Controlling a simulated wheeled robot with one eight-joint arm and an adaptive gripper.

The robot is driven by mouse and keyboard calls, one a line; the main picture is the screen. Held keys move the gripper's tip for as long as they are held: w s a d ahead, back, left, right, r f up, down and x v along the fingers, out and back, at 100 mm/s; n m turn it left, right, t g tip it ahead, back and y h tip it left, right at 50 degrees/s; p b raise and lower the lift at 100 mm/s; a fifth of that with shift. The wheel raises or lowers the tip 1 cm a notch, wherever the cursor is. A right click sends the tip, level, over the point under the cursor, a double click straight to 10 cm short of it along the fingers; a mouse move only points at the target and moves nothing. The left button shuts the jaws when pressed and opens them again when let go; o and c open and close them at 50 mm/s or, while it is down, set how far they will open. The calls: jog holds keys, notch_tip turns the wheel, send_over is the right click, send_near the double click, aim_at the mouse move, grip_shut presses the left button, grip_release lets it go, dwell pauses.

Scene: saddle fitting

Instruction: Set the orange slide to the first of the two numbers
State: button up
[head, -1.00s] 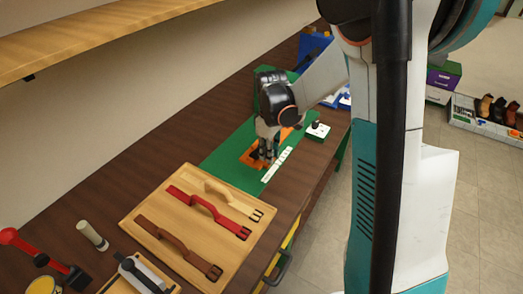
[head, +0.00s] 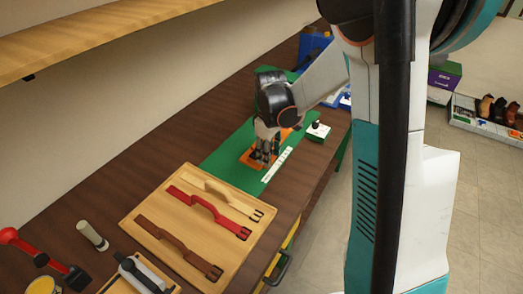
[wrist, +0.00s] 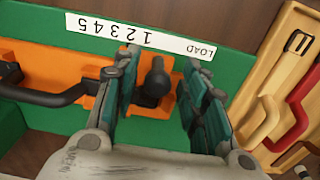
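The green board (head: 222,160) lies on the bench with an orange part (head: 249,158) on it, partly hidden by my gripper (head: 264,155). In the wrist view, a black upright knob (wrist: 156,80) stands on orange between the fingers of my gripper (wrist: 162,78). The fingers are spread, with a gap visible on each side of the knob. More orange (wrist: 65,68) and a black bent handle (wrist: 45,95) lie to the left. A white strip (wrist: 140,34) reads LOAD and 1 to 5, upside down; the knob is between LOAD and 1.
A wooden board (head: 150,205) with several straps lies near the green board; it also shows in the wrist view (wrist: 262,160). A small white-and-green box with a black knob (head: 317,131) stands to the right. A wooden shelf (head: 100,35) hangs above the bench.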

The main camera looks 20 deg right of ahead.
jog(key=shift+r+p, duration=2)
jog(key=shift+r, duration=1)
jog(key=shift+r, duration=0.1)
jog(key=shift+s+r, duration=0.2)
jog(key=shift+r, duration=0.15)
jog(key=s+a+r+m+t, duration=0.3)
jog(key=s+r, duration=0.3)
jog(key=s, duration=0.4)
jog(key=s+a+r+m+t, duration=0.3)
jog(key=s+r, duration=0.4)
jog(key=s, duration=0.3)
jog(key=shift+a+m+t, duration=0.35)
jog(key=shift+m+t, duration=0.25)
